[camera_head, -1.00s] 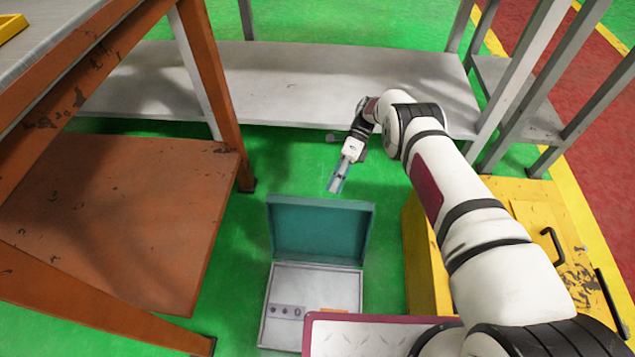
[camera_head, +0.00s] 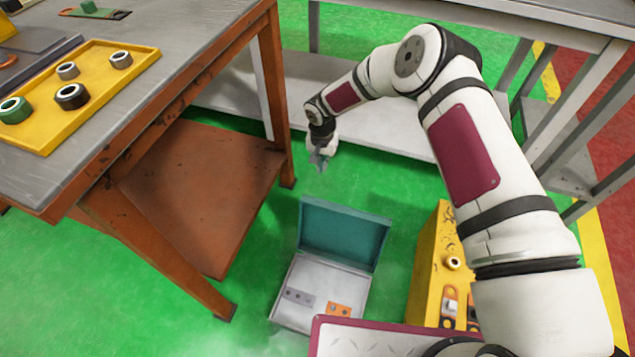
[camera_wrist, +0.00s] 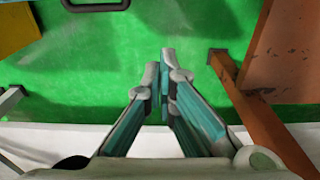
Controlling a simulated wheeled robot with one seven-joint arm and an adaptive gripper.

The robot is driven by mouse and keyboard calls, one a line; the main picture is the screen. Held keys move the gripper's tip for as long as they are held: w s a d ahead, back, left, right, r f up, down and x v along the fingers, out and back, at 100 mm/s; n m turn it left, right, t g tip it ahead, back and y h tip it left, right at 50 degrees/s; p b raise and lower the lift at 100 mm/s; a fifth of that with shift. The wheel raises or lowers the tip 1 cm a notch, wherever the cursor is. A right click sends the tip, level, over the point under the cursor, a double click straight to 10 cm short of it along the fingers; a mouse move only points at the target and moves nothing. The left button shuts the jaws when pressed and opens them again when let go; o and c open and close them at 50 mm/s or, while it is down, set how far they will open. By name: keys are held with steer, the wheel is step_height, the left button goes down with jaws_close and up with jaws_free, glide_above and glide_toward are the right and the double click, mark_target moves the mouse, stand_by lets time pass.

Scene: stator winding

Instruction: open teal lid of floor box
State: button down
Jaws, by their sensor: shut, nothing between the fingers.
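The floor box (camera_head: 291,307) stands on the green floor, low in the middle of the head view. Its teal lid (camera_head: 341,232) is swung up and stands upright along the far edge. Inside the box lie a grey strip (camera_head: 298,297) with dark spots and an orange piece (camera_head: 339,309). My gripper (camera_head: 319,163) is above and beyond the lid, apart from it, pointing down. In the wrist view the fingers (camera_wrist: 165,62) are shut together with nothing between them.
An orange-framed workbench (camera_head: 215,97) with a yellow tray (camera_head: 110,97) of several rings stands at left. A yellow cabinet (camera_head: 427,265) stands right of the box. A grey rack shelf (camera_head: 235,97) runs behind.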

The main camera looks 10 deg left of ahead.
mark_target(313, 204)
steer(key=s+f+b, duration=0.3)
steer(key=f+b, duration=0.1)
steer(key=f, duration=0.4)
steer(key=shift+a+f, duration=0.3)
steer(key=shift+f, duration=0.1)
steer(key=shift+s, duration=0.1)
steer(key=s+p, duration=0.1)
steer(key=s, duration=0.1)
steer(key=s+a+r+p, duration=0.1)
steer(key=s, duration=0.1)
steer(key=s+r+p, duration=0.1)
steer(key=shift+s+a+r, duration=0.15)
steer(key=shift+s, duration=0.6)
step_height(313, 204, up, 12)
steer(key=shift+s, duration=0.4)
